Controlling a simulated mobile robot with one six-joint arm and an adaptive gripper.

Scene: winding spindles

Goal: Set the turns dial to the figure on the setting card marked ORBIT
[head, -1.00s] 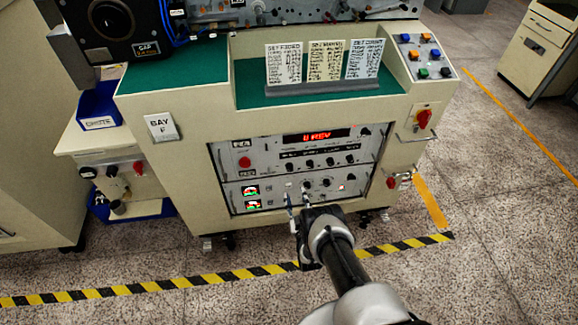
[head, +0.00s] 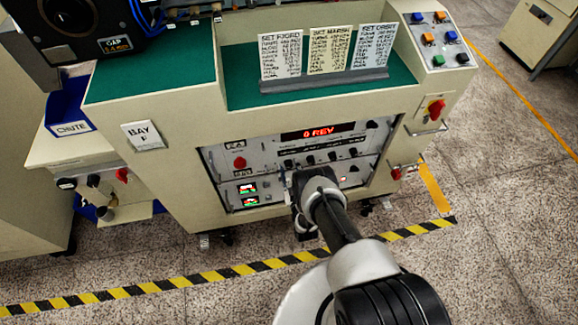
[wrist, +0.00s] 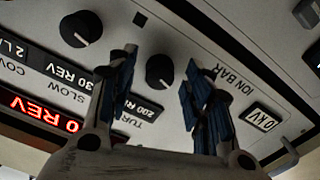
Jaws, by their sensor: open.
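The card headed SET ORBIT (head: 374,46) stands at the right of three cards in the head view; its lines are too small to read. The turns dial (wrist: 160,70) is a round black knob with a white pointer line, seen upside down in the wrist view beside a partly hidden label showing "TUR" and "200 REV" (wrist: 138,104). My gripper (wrist: 160,75) is open, with one blue-padded finger on each side of this knob; I cannot tell whether they touch it. In the head view my arm hides the fingertips. The red display (head: 318,132) reads 0 REV.
Another knob (wrist: 81,29), by SLOW and 30 REV, is left of my fingers in the wrist view; an ION BAR window (wrist: 262,118) reads 0 KV at right. Cards SET FJORD (head: 280,55) and SET MARSH (head: 329,50) stand beside ORBIT. Red switches (head: 436,110) are on the cabinet's right.

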